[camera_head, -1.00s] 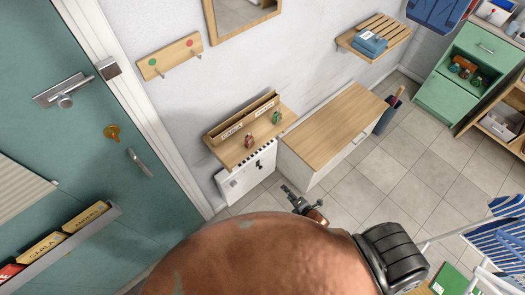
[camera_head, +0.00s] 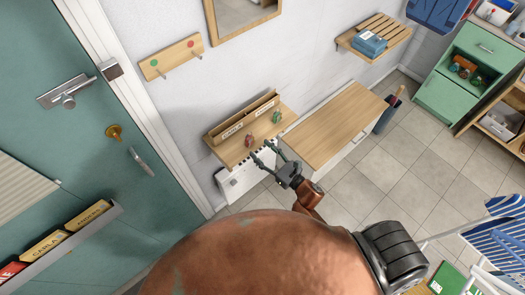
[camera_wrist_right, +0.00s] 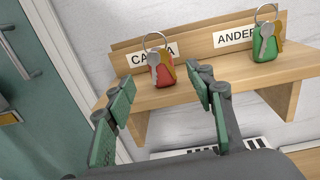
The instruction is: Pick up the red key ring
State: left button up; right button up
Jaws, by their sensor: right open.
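The red key ring (camera_head: 249,141), a red fob with keys and a metal ring, is on the small wooden wall shelf (camera_head: 230,154) in the head view. In the wrist view the red key ring (camera_wrist_right: 165,74) stands in front of a name label, part of which it covers. My right gripper (camera_head: 265,151) is open and empty, in front of and just below the shelf. In the wrist view the right gripper's fingers (camera_wrist_right: 160,82) point toward the red key ring, one on each side of it in the picture, apart from it. My left gripper is not in view.
A green key ring (camera_head: 277,117) stands on the same shelf to the right. A wooden-topped cabinet (camera_head: 335,125) is right of the shelf, and a peg board (camera_head: 169,55) hangs above. The teal door (camera_head: 100,190) is at left.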

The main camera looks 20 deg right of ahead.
aim_at(251, 141)
jog(key=shift+p+x, duration=0.55)
jog(key=shift+x, duration=3.35)
jog(key=shift+c, duration=0.7)
jog(key=shift+a, duration=0.1)
jog(key=c, duration=1.1)
